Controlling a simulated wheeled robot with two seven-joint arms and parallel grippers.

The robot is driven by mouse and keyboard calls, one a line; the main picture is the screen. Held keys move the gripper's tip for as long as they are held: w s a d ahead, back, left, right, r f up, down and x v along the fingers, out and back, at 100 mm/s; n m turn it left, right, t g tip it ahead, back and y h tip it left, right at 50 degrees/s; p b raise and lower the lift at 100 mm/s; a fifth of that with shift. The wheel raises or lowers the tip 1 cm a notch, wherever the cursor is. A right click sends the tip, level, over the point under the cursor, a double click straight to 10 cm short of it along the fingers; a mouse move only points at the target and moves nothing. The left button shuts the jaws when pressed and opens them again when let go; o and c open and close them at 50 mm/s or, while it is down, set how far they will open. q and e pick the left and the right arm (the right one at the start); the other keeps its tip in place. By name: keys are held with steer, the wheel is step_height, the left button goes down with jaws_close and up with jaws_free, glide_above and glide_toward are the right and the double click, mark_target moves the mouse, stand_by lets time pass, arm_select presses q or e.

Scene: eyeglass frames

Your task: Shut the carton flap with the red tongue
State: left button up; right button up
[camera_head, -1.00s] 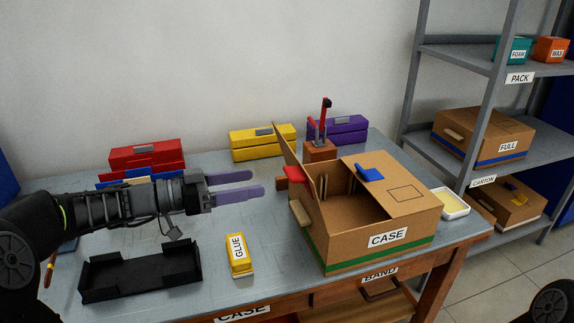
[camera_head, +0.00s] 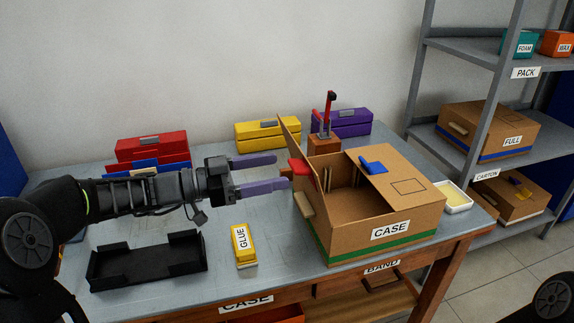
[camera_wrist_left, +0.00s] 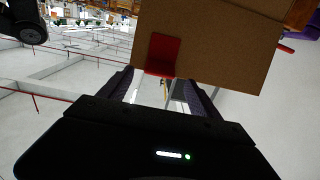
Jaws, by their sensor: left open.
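The carton labelled CASE (camera_head: 335,243) stands on the right part of the table, with a green stripe along its base. Its left flap stands upright and carries the red tongue (camera_head: 301,167). The flap with the blue tongue (camera_head: 373,165) lies flat over the right part of the top. My left gripper (camera_head: 283,173) is open and empty, its purple fingers pointing right, just left of the red tongue. In the left wrist view the red tongue (camera_wrist_left: 162,55) hangs from the brown flap (camera_wrist_left: 215,38), ahead of and between the fingers. I cannot tell whether they touch. My right gripper is out of view.
A yellow GLUE box (camera_head: 243,246) and a black tray (camera_head: 148,262) lie at the table's front. Red (camera_head: 151,149), yellow (camera_head: 267,133) and purple (camera_head: 342,122) toolboxes stand at the back. A white dish (camera_head: 454,197) sits right of the carton. A shelf (camera_head: 440,131) stands at right.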

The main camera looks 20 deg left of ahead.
mark_target(291, 168)
arm_select(q)
steer(key=shift+p+x, duration=0.35)
steer(key=shift+x, duration=1.65)
jaws_close()
